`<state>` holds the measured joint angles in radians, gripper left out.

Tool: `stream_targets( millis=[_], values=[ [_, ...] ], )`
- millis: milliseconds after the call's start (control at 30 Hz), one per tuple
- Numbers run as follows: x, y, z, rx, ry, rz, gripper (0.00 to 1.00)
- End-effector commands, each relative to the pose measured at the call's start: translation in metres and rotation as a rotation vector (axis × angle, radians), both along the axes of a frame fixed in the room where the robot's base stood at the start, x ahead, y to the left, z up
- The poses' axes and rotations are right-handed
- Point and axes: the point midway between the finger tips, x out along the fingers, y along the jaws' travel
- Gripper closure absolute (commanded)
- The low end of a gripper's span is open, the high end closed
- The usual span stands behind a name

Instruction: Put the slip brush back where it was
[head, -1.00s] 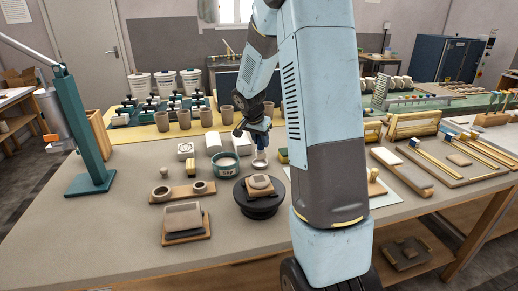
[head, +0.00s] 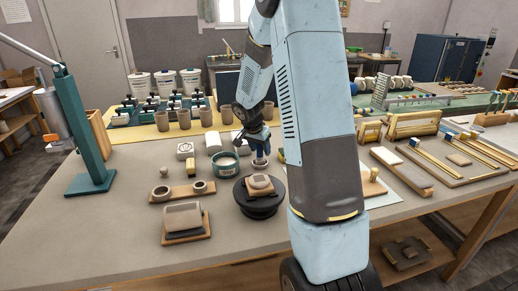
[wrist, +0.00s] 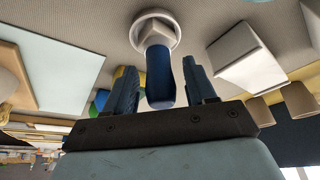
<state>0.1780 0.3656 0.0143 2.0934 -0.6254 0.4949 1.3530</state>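The slip brush, with a blue handle (wrist: 160,78) and a pale grey block-like part at its far end, is between my fingers in the wrist view. That pale end sits within the round white rim of a small cup (wrist: 141,20). My gripper (wrist: 162,88) is open around the handle, with a narrow gap on each side. In the head view my gripper (head: 260,152) points down at the small cup (head: 260,163), just behind the dark turntable. The bristles are hidden, and I cannot tell how deep the brush sits.
The black turntable (head: 259,206) with a clay piece on it is in front. A green tub (head: 225,166) stands close to the left of the cup. A white block (wrist: 242,57) is beside it in the wrist view. Several clay cups (head: 184,120) line the back.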

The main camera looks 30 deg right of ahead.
Motion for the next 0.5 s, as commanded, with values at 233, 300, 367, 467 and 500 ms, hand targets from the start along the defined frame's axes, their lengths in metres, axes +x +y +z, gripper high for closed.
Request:
stream_targets(
  millis=[233,300,367,467,500],
  values=[
    [0.000,0.000,0.000,0.000,0.000,0.000,0.43],
    [0.000,0.000,0.002,0.000,-0.001,0.000,0.43],
    [0.000,0.002,0.006,0.000,-0.002,0.001,0.43],
    [-0.003,0.006,0.017,-0.001,-0.002,0.002,0.43],
    [-0.004,0.008,0.023,-0.001,-0.004,0.001,0.43]
  ],
)
